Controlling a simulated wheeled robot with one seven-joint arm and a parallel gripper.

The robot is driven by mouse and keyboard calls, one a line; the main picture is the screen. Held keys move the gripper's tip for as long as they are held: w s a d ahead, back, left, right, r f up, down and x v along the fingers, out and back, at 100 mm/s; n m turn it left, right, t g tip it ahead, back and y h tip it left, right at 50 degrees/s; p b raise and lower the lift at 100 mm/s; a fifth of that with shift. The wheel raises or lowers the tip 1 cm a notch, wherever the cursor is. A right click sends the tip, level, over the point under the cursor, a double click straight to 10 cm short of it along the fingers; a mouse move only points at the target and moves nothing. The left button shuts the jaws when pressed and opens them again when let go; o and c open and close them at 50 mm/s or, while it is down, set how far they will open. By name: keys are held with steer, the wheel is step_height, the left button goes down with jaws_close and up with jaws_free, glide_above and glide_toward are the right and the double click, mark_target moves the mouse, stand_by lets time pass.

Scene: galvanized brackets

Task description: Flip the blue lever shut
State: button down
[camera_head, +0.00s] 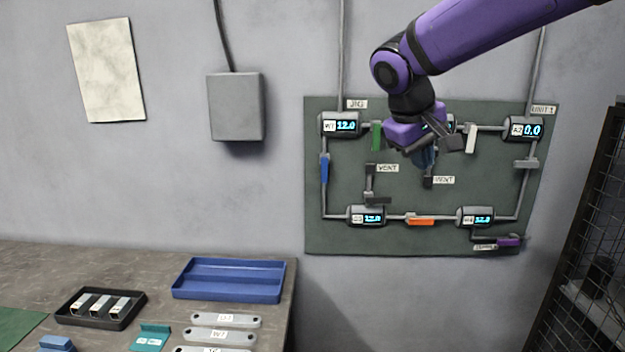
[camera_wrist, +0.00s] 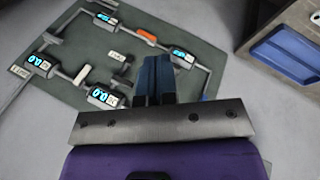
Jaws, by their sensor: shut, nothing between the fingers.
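The blue lever (camera_head: 324,168) is on the left vertical pipe of the wall panel. Its handle lies upright, in line with the pipe. In the wrist view only a small bit of the blue lever (camera_wrist: 205,98) shows, right of the fingers. My gripper (camera_head: 424,160) is in front of the upper middle of the panel, well to the right of the blue lever and apart from it. Its dark blue fingers (camera_wrist: 154,74) are together and empty. It hides part of the upper pipe and the middle display.
The dark green panel (camera_head: 400,242) also carries green (camera_head: 376,136), white (camera_head: 471,138), orange (camera_head: 420,220) and purple (camera_head: 508,241) levers, plus displays. A grey bench (camera_head: 160,262) with a blue tray (camera_head: 228,293) stands lower left. A mesh frame (camera_head: 582,235) stands right.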

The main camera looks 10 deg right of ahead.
steer(key=w+a+f+h, duration=0.2)
steer(key=w+a+h, duration=0.1)
steer(key=w, duration=0.8)
steer(key=n+t+h, duration=0.3)
steer(key=h, duration=0.3)
glide_toward(324, 169)
steer(key=s+d+r, duration=0.1)
steer(key=s, duration=0.4)
steer(key=w+a+f+n+t+h, duration=0.1)
steer(key=w+a+f+t, duration=0.2)
steer(key=a+f, duration=0.3)
steer(key=shift+w+a+t+h, duration=0.3)
steer(key=shift+w+a, duration=0.45)
steer(key=shift+a, duration=0.35)
steer(key=shift+f, duration=0.1)
steer(key=shift+d, duration=0.1)
steer(key=x, duration=0.4)
steer(key=s+x, duration=0.1)
steer(key=x, duration=0.3)
steer(key=d+x, duration=0.1)
steer(key=x, duration=0.2)
steer(key=shift+s+d, duration=0.15)
steer(key=shift+d, duration=0.2)
steer(key=shift+s+d, duration=0.1)
steer(key=shift+d, duration=0.45)
